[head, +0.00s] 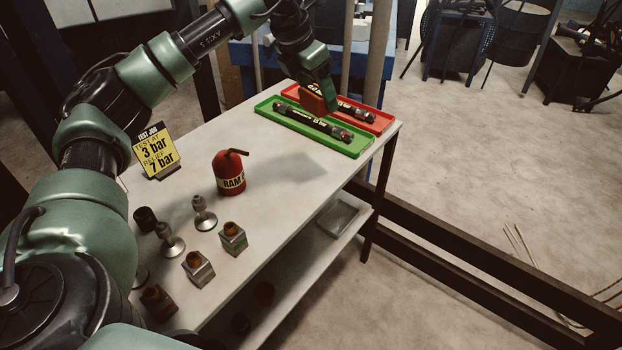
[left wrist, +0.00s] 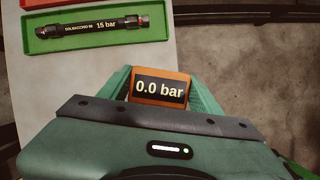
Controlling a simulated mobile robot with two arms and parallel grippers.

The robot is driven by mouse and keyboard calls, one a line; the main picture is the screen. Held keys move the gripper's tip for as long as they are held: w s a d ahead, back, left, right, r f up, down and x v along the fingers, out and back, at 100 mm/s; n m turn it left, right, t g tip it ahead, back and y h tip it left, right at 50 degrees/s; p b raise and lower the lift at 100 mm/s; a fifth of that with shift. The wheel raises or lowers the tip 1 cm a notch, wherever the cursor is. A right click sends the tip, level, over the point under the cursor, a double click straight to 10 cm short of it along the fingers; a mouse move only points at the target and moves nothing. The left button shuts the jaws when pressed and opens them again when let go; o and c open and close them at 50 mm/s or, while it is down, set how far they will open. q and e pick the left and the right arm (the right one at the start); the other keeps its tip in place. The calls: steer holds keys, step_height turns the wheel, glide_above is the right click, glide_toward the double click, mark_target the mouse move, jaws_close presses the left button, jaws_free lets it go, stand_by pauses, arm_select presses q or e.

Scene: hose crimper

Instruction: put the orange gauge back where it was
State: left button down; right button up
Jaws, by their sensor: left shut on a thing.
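The orange gauge (left wrist: 138,88) reads "0.0 bar" on its dark face in the left wrist view. My left gripper (left wrist: 160,92) is shut on it, with a green finger on each side. In the head view the gripper (head: 318,94) holds the gauge (head: 310,103) over the trays at the table's far right end. The exact height above them is hard to tell. My right gripper is not in view.
A green tray (head: 354,153) holds a black hose (head: 313,123) marked "15 bar". A red tray (head: 381,127) behind it holds another hose. The table (head: 275,185) carries a red "RAM" unit (head: 228,172), a yellow sign (head: 157,150), and several fittings and blocks at its near end.

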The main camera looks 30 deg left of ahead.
arm_select(q)
steer(key=shift+w+a+r+n+y, duration=0.1)
steer(key=shift+w+a+n+y, duration=0.1)
steer(key=shift+a+n, duration=0.35)
steer(key=shift+w+a+n+y, duration=0.1)
steer(key=shift+a+n+y, duration=0.2)
steer(key=shift+n, duration=0.35)
steer(key=shift+a+f, duration=0.25)
steer(key=shift+n, duration=0.3)
step_height(320, 180, down, 19)
steer(key=shift+r+p, duration=0.2)
steer(key=shift+p, duration=0.3)
steer(key=shift+f, duration=0.35)
steer(key=shift+f, duration=0.1)
steer(key=shift+c, duration=1.6)
jaws_free()
